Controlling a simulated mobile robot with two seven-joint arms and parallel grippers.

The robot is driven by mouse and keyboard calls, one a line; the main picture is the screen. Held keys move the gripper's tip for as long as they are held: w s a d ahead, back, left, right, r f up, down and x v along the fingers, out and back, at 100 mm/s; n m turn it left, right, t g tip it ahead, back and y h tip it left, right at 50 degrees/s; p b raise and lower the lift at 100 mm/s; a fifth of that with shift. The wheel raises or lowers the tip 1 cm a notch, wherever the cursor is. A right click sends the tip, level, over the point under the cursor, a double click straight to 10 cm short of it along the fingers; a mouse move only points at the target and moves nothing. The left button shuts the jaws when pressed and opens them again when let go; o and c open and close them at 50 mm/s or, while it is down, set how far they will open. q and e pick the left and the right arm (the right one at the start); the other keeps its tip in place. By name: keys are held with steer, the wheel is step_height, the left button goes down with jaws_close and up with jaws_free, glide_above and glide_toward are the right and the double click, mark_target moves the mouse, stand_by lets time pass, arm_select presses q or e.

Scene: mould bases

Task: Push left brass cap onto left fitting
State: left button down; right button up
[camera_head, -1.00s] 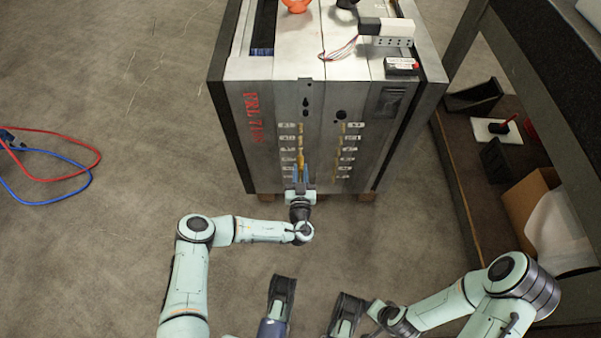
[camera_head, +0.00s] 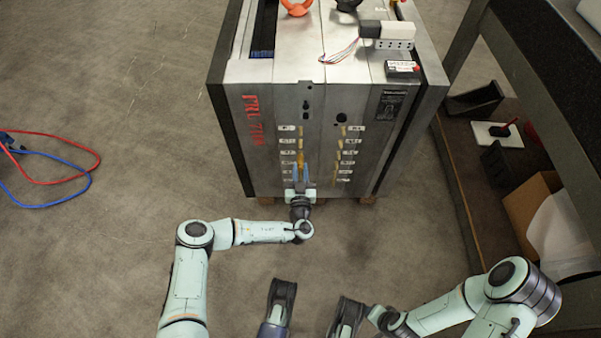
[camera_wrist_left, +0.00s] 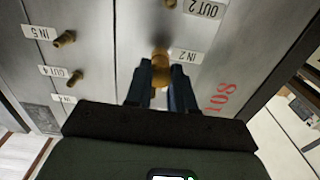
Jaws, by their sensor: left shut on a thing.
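My left gripper (camera_head: 301,174) is at the lower left column of fittings on the front face of the grey mould base (camera_head: 322,110). In the left wrist view its two dark blue fingers (camera_wrist_left: 161,88) are shut on the left brass cap (camera_wrist_left: 161,66), beside an upside-down "IN 2" label. The cap's outer end lies between the fingers, and its inner end is against or very near the metal face. The left fitting behind it is hidden, so I cannot tell how far the cap sits on it.
Other brass fittings (camera_wrist_left: 64,40) with labels stand close by on the same face. A white and black connector block (camera_head: 386,36) lies on top of the mould base. A dark workbench with a shelf (camera_head: 458,175) stands at the right. Red and blue hoses (camera_head: 60,180) lie on the floor at left.

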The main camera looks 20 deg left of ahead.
arm_select(q)
steer(key=shift+w+a, duration=0.2)
steer(key=shift+w, duration=0.35)
stand_by(0.4)
steer(key=shift+c, duration=2.4)
jaws_free()
steer(key=shift+s+d, duration=0.1)
steer(key=shift+p+v, duration=0.75)
steer(key=shift+v, duration=0.45)
steer(key=shift+p+v, duration=1.05)
steer(key=shift+v, duration=1.1)
